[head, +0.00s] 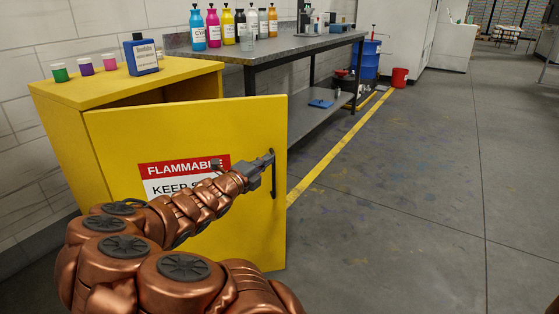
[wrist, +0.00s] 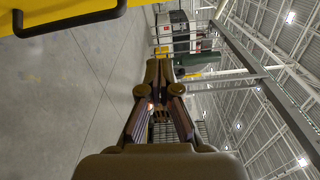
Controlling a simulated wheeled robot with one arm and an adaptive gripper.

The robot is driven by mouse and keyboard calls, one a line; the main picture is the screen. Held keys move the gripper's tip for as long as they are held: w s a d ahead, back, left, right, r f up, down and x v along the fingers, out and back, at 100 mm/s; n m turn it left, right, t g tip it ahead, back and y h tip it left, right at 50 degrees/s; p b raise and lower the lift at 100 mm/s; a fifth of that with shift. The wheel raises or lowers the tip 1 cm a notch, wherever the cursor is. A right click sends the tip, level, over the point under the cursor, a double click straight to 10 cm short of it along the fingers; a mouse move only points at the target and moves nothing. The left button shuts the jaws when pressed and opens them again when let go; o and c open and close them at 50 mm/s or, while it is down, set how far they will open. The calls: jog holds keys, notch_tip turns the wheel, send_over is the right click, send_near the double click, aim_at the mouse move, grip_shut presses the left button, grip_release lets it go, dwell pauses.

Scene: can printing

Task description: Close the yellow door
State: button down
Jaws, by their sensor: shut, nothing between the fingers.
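The yellow door (head: 240,135) of the yellow cabinet (head: 60,130) stands open, swung out toward me, with a dark gap above it. Its black handle (head: 273,178) is near the door's free edge. The handle also shows at the top left of the wrist view (wrist: 75,22), off to one side of the fingers. My gripper (head: 266,160) is in front of the door, overlapping the upper handle in the head view; I cannot tell whether they touch. In the wrist view its fingers (wrist: 158,68) are together and empty. My arm hides the door's lower left part.
Small colored cups (head: 86,66) and a blue bottle (head: 142,55) stand on the cabinet top. A grey workbench (head: 285,47) with several ink bottles is behind. A red bucket (head: 400,77) stands farther back. The floor at right is clear.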

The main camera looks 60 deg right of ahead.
jog(key=f+n, duration=0.1)
jog(key=f, duration=0.1)
jog(key=b, duration=0.5)
send_near(285, 141)
jog(key=shift+s+d, duration=1.05)
jog(key=shift+d, duration=1.2)
jog(key=shift+w+d+t+b, duration=0.3)
jog(key=shift+w+d+b, duration=0.1)
jog(key=shift+w+d, duration=0.5)
jog(key=shift+w, duration=0.05)
jog(key=shift+w+d, duration=0.1)
